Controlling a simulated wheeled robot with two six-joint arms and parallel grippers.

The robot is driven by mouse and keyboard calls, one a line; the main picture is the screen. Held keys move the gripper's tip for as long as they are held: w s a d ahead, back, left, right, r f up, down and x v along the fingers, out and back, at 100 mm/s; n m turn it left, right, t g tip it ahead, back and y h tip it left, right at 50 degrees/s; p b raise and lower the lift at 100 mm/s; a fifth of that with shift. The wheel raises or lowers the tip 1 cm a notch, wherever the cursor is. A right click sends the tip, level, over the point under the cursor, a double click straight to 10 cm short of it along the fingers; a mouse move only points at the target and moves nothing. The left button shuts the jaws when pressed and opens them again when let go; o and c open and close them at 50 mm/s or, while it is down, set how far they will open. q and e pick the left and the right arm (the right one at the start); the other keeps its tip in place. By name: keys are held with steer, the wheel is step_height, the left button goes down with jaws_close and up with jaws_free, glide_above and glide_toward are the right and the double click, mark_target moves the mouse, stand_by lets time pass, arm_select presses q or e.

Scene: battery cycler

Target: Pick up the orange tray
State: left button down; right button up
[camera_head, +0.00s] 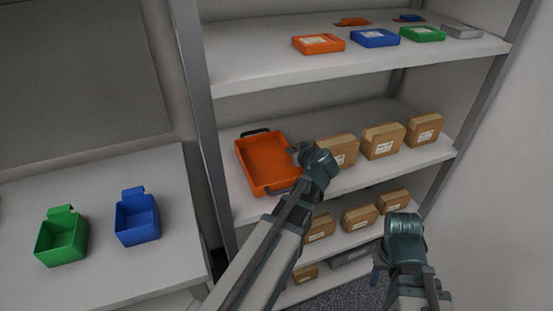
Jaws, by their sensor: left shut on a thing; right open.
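The orange tray (264,160) lies on the middle shelf at its left end. It is shallow, with a dark handle at the back and another at the front. My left gripper (298,154) is at the tray's right side and shut on its right wall; my wrist hides part of that contact. The tray looks to rest on the shelf, though I cannot tell whether it is slightly raised. My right gripper (379,267) is open and empty, low in front of the shelves at the right, with its fingers mostly hidden by the wrist.
Cardboard boxes (382,141) stand on the middle shelf right of the tray, with more boxes below. The top shelf (262,72) holds several flat coloured cases. A green bin (62,240) and a blue bin (138,219) stand on the white table at the left. A grey post (207,130) stands left of the tray.

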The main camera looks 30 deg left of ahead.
arm_select(q)
steer(key=shift+r, duration=0.1)
step_height(320, 180, up, 10)
steer(key=p, duration=1)
